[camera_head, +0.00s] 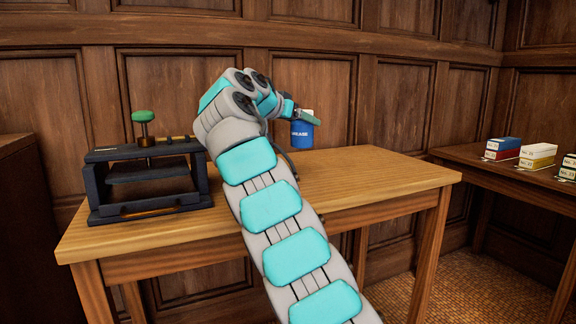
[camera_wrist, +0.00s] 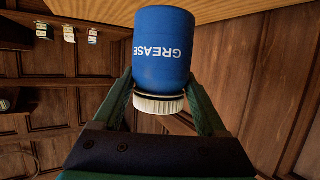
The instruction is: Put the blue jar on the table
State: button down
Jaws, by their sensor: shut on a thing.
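The blue jar (camera_head: 301,135) carries the white word GREASE and is held in my gripper (camera_head: 304,115) above the right part of the wooden table (camera_head: 375,180). In the wrist view, the jar (camera_wrist: 162,50) sits between the two green fingers of my gripper (camera_wrist: 158,92), which are shut around it near its ridged white lid (camera_wrist: 158,104). The head view shows the jar upright, lid end up in the gripper. Its base looks close to the tabletop, but I cannot tell whether it touches.
A dark press (camera_head: 150,178) with a green knob stands on the table's left end. The table's right part looks clear. A second table (camera_head: 520,175) at the right holds several small labelled boxes (camera_head: 537,157). A panelled wall (camera_head: 400,105) stands behind.

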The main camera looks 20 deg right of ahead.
aim_at(295, 134)
jog(key=f, duration=0.1)
jog(key=f+b, duration=0.2)
jog(key=f, duration=0.1)
jog(key=shift+s, duration=0.25)
jog(key=shift+w+a+f, duration=0.1)
jog(key=shift+w+f, duration=0.05)
jog(key=shift+f, duration=0.05)
jog(key=shift+f+b, duration=0.7)
jog(key=shift+f, duration=1.25)
jog(key=shift+f, duration=0.2)
grip_release()
jog(key=shift+r, duration=0.1)
